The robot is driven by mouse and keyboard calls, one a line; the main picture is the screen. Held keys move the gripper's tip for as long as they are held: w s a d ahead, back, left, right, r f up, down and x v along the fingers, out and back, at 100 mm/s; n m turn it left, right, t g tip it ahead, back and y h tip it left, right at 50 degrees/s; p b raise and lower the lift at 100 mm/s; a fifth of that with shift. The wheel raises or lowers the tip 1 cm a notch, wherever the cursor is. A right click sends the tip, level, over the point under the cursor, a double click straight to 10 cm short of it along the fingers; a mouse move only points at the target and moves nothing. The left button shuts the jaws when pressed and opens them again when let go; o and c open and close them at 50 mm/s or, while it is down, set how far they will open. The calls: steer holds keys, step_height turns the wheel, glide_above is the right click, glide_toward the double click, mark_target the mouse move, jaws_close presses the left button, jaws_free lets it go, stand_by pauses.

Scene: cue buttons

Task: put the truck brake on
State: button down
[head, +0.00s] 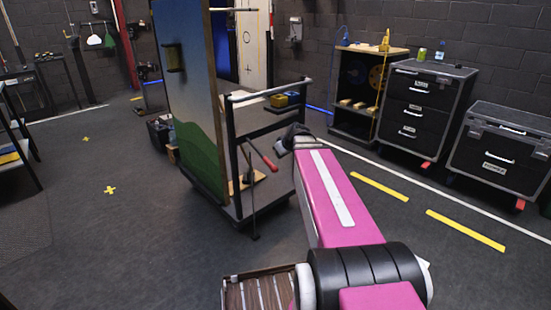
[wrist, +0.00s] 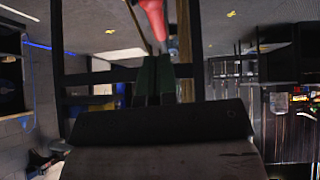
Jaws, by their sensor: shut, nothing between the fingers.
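The truck (head: 230,98) is a dark wheeled frame with grey rails carrying a tall painted panel. Its brake lever has a red grip (head: 268,163) on a thin dark rod, slanting down to the right from the upper end of a thin upright rod. My gripper (head: 284,147) is close to the right of the red grip, partly hidden by my wrist. In the wrist view my dark fingers (wrist: 154,82) are shut and empty. The red grip (wrist: 153,17) shows just beyond their tips, and no clear contact can be seen.
The truck's right upright and rail (head: 268,90) stand close to my gripper. A yellow bin (head: 285,99) sits on its shelf. Black wheeled cases (head: 425,110) and a wooden-topped shelf (head: 372,48) line the right wall.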

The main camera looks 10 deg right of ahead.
steer(key=v, duration=0.3)
steer(key=shift+s+d, duration=0.25)
steer(key=shift+s, duration=0.2)
steer(key=s+a+f+m+g+h, duration=0.1)
steer(key=s+a+f+m+g, duration=0.2)
steer(key=s+f, duration=0.4)
steer(key=s+a+f+m+g+h, duration=0.2)
steer(key=s+f, duration=0.6)
steer(key=f, duration=0.4)
steer(key=shift+s+a+m+g, duration=0.35)
steer(key=shift+a+g, duration=0.3)
steer(key=shift+g, duration=0.45)
